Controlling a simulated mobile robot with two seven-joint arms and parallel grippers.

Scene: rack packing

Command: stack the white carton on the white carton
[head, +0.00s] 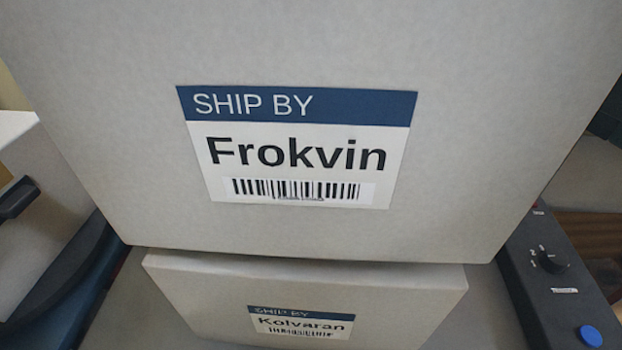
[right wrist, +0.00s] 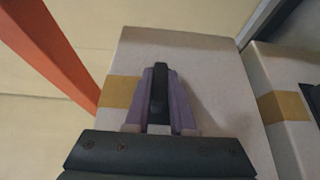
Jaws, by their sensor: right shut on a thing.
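A large white carton labelled "Frokvin" (head: 300,225) fills most of the head view, close to the camera. A second white carton labelled "Kolvaran" (head: 400,300) shows below its bottom edge. I cannot tell whether the two touch. In the right wrist view, the purple fingers of my right gripper (right wrist: 160,95) are closed around a narrow dark piece, seemingly a handle, on a white carton with tan tape (right wrist: 210,70). Which label this carton bears is hidden there. My left gripper is not in view.
Another taped carton (right wrist: 285,75) stands close beside the gripped one, on the right. An orange beam (right wrist: 55,50) slants along the left of the wrist view. In the head view, a dark panel with a knob and blue button (head: 558,285) is at right.

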